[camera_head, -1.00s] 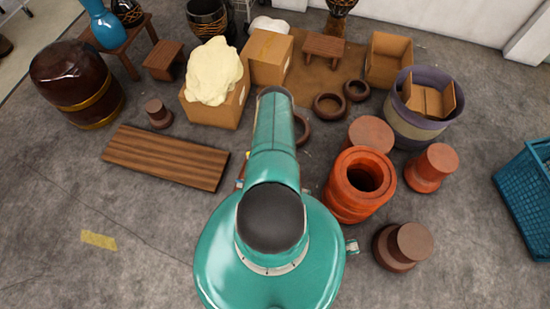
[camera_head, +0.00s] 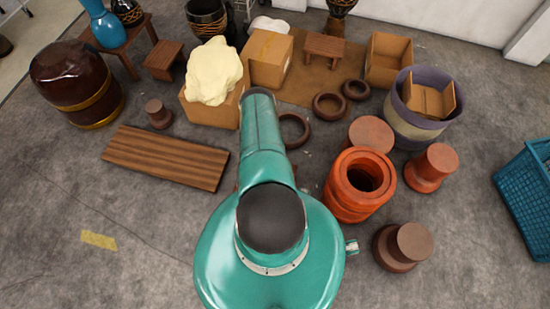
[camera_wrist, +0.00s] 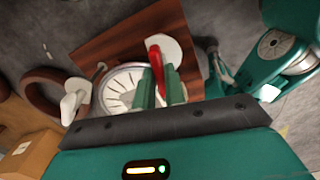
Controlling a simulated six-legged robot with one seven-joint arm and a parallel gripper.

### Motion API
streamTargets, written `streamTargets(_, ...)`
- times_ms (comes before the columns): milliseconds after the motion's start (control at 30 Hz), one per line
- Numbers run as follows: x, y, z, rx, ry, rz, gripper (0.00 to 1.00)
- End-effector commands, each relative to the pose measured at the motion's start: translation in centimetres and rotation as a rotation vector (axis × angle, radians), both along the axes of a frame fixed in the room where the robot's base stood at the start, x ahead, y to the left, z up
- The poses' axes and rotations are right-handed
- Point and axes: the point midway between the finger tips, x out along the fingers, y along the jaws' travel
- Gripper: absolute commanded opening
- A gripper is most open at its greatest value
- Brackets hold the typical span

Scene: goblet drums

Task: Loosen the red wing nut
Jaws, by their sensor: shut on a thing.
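In the wrist view the red wing nut (camera_wrist: 154,56) stands upright between the two green fingers of my gripper (camera_wrist: 160,84). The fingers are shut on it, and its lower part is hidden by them. Behind it is a white disc on a brown wooden board (camera_wrist: 100,47). A round drum-like face with pale radial stripes (camera_wrist: 118,88) lies beside it, partly covered by my gripper. A white wing-shaped piece (camera_wrist: 72,103) stands at the left of that face. In the head view my arm hides the wing nut and my gripper.
In the head view an orange hollow pot (camera_head: 345,205) stands close to the right of my arm. A slatted wooden board (camera_head: 165,157) lies on the left. Cardboard boxes (camera_head: 268,62) and brown rings (camera_head: 329,105) are farther back.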

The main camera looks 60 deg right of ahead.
Motion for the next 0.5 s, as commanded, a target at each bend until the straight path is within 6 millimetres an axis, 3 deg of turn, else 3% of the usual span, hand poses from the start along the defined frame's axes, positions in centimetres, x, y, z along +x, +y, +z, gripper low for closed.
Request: streamTargets(500,0.12,0.00,0.03,-0.001,0.000,0.489,0.00)
